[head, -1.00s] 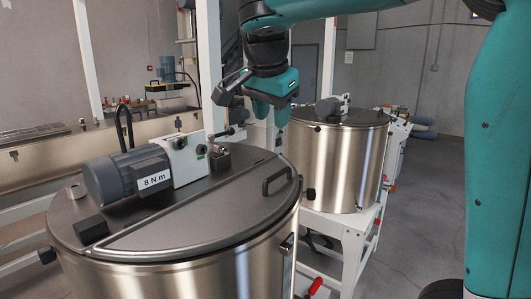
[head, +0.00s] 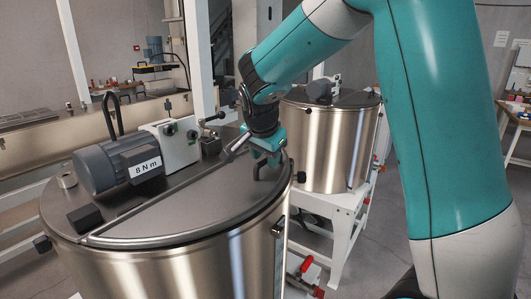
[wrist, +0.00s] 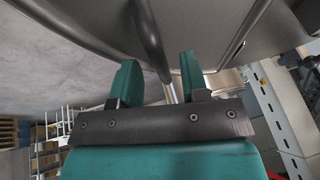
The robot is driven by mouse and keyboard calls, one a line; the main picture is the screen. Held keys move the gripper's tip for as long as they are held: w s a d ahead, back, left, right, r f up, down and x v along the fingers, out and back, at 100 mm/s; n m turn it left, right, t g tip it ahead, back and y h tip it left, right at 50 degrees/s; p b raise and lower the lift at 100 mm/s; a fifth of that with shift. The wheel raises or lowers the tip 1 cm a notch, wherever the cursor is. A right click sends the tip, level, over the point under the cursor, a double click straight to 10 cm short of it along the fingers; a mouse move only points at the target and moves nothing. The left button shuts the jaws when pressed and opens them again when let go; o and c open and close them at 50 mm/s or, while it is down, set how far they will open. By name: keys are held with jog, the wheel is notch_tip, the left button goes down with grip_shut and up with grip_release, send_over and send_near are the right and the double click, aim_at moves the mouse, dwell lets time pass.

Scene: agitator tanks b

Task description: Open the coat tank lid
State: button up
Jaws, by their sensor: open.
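The near steel tank (head: 180,270) has a flat grey lid (head: 185,205), which lies closed on its rim. The lid's dark bar handle (head: 261,172) is at its right side in the head view, partly hidden by my gripper (head: 266,157). My gripper is over the handle with its jaws apart. In the wrist view, the dark curved handle (wrist: 149,38) comes down toward the gap between the teal fingers of my gripper (wrist: 158,78). I cannot tell whether they touch it. No name for this tank is readable.
A grey motor (head: 108,172) labelled 8 N m sits on the lid's back part. A second steel tank (head: 330,150) stands behind on a white frame (head: 345,225). A white post (head: 198,60) rises behind the near tank. Some floor is free at right.

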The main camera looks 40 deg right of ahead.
grip_shut()
jog(key=shift+w, duration=0.1)
